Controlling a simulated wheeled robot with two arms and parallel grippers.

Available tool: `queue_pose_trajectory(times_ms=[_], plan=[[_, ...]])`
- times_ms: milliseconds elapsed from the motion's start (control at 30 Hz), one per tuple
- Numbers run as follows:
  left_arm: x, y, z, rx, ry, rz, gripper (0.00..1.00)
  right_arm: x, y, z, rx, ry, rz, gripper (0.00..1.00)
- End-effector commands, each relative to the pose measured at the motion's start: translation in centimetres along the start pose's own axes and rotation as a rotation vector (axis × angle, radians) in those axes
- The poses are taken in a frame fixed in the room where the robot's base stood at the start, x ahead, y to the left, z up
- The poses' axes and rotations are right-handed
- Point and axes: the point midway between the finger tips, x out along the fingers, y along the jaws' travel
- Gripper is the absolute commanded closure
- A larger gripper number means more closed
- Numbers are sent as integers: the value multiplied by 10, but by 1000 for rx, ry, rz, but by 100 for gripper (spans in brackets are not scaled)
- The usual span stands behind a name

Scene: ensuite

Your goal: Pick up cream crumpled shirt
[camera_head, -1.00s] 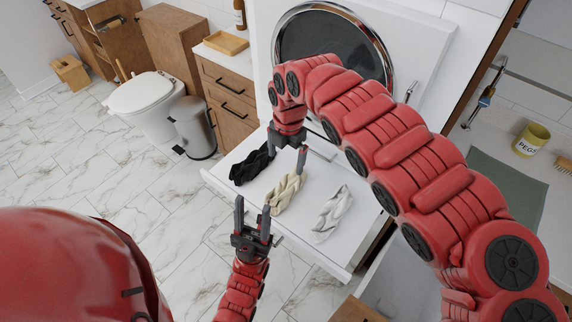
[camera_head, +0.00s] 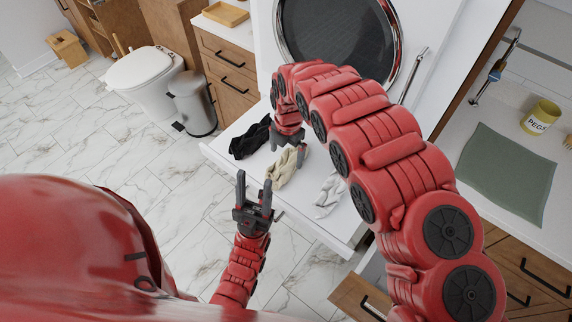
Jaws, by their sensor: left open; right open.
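The cream crumpled shirt (camera_head: 281,171) lies on the white shelf in front of the round dark door, between a black crumpled cloth (camera_head: 250,139) and a white crumpled cloth (camera_head: 329,194). My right gripper (camera_head: 287,150) is open and points down at the shirt's far end. One finger is beside that end; whether it touches the cloth I cannot tell. My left gripper (camera_head: 254,181) is open and empty, pointing up in front of the shelf's near edge. My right arm hides part of the white cloth.
The white shelf (camera_head: 305,215) juts out from the machine with the round door (camera_head: 340,40). A grey bin (camera_head: 194,105) and a toilet (camera_head: 145,80) stand at left. A counter at right holds a yellow pegs tin (camera_head: 541,117) and a green mat (camera_head: 506,172). An open drawer (camera_head: 358,297) is below.

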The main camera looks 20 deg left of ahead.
Motion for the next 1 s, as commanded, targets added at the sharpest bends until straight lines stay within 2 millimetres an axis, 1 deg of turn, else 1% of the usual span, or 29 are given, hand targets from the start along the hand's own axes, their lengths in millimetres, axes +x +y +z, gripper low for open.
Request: queue_pose_trajectory(times_ms=[167, 267, 400, 533, 700, 933, 967, 1000], plan=[[6, 0, -1, 0, -1, 0, 50, 7, -1, -1, 0, 2, -3, 0], [15, -1, -2, 0, 0, 0, 50, 15, -2, -4, 0, 4, -3, 0], [29, -1, -5, 0, -1, 0, 50, 33, -3, -7, 0, 2, 0, 0], [30, -2, -5, 0, -1, 0, 50, 48, -2, -7, -1, 4, 0, 0], [32, -2, -5, 0, -1, 0, 50, 55, -3, -4, 1, -1, 0, 0], [31, -2, -5, 0, 0, 0, 50, 56, -3, -4, 1, -1, 0, 0], [31, -2, -5, 0, -1, 0, 50, 56, -3, -4, 1, -1, 0, 4], [31, -2, -5, 0, -1, 0, 50, 56, -3, -4, 1, -1, 0, 11]])
